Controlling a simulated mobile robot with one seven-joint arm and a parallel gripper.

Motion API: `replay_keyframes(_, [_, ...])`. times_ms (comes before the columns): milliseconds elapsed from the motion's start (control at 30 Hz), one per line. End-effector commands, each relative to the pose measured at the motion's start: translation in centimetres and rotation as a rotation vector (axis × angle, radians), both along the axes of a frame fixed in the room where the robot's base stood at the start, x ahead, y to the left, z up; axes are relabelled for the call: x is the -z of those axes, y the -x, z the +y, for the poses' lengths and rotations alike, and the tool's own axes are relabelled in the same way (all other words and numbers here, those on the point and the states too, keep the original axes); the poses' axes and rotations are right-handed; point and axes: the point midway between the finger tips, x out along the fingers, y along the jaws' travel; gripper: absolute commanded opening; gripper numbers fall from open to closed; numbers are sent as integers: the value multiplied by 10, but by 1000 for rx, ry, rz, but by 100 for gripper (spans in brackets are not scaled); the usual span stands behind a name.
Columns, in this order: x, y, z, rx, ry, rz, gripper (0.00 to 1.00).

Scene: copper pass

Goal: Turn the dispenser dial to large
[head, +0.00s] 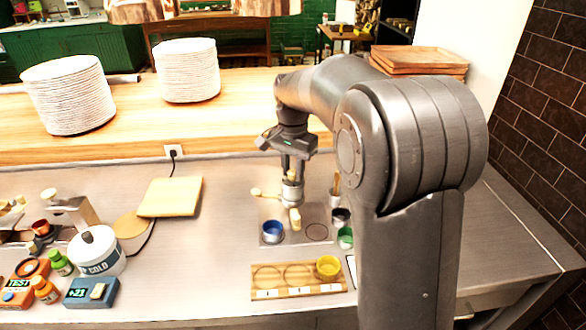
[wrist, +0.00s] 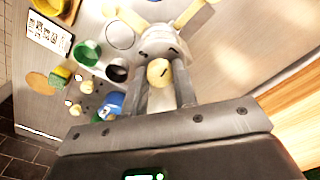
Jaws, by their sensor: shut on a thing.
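The dispenser (head: 292,193) stands on the grey counter, a small metal body with cream arms and a cream handle pointing towards the front. My gripper (head: 293,172) points down onto its top from above. A cream round end (wrist: 158,73) shows between the fingers.
A blue cup (head: 271,231) stands front left of the dispenser, a dark cup (head: 341,216) and a green cup (head: 346,238) to its right. A wooden rack (head: 268,294) in front holds a yellow cup (head: 328,266). A white pot (head: 96,250) and small jars stand left.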

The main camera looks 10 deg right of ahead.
Motion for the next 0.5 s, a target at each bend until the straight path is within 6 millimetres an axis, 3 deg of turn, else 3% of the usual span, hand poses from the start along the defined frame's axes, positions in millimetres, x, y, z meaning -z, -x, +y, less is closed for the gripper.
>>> replay_keyframes(500, [-1, -1, 0, 86, 0, -2, 3])
